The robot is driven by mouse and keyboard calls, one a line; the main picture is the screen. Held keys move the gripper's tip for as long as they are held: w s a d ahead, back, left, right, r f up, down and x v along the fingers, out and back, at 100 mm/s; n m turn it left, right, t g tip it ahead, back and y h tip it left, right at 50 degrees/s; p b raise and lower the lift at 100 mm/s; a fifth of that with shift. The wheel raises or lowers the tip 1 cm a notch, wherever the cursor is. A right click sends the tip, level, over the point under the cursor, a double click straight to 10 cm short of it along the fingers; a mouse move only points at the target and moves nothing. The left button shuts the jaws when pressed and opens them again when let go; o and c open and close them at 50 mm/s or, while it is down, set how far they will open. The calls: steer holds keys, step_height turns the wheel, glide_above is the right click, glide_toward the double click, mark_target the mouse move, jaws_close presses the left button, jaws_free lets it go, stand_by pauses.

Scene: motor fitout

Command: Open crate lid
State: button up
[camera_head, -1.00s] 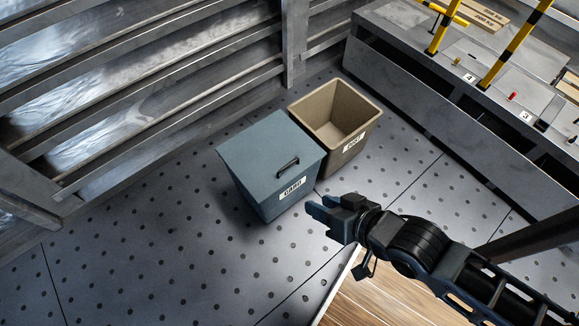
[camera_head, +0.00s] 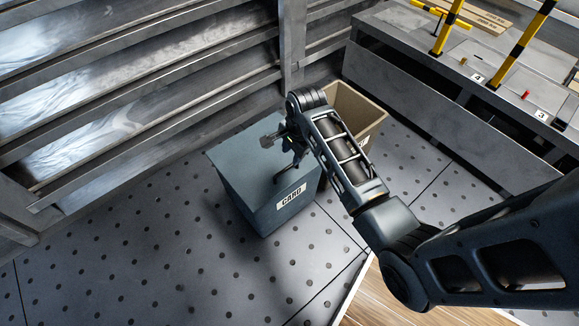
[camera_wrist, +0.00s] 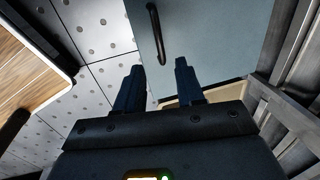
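The blue-grey crate (camera_head: 265,206) labelled CARD stands on the floor, its flat lid (camera_head: 240,150) closed. The lid (camera_wrist: 205,40) also fills the upper middle of the wrist view, with its dark bar handle (camera_wrist: 155,35) on it. My gripper (camera_wrist: 160,66) is open and empty, fingers apart. The handle's near end appears just ahead of the gap between the fingertips, apart from both fingers in the picture.
An open tan bin (camera_head: 366,107) stands right behind the crate, partly hidden by my arm. Metal slatted shelving (camera_head: 130,85) rises behind and left. A grey bench (camera_head: 420,75) with yellow-black posts is at the right. The perforated floor (camera_head: 130,240) in front is clear.

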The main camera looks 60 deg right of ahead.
mark_target(289, 167)
steer(key=f+b, duration=0.1)
steer(key=f, duration=0.1)
steer(key=w+f, duration=0.1)
steer(key=f, duration=0.2)
steer(key=f+b, duration=0.1)
steer(key=f, duration=0.1)
steer(key=shift+w+d+f+b, duration=0.2)
steer(key=shift+d+f+b, duration=0.05)
steer(key=shift+b, duration=0.05)
jaws_close()
stand_by(0.4)
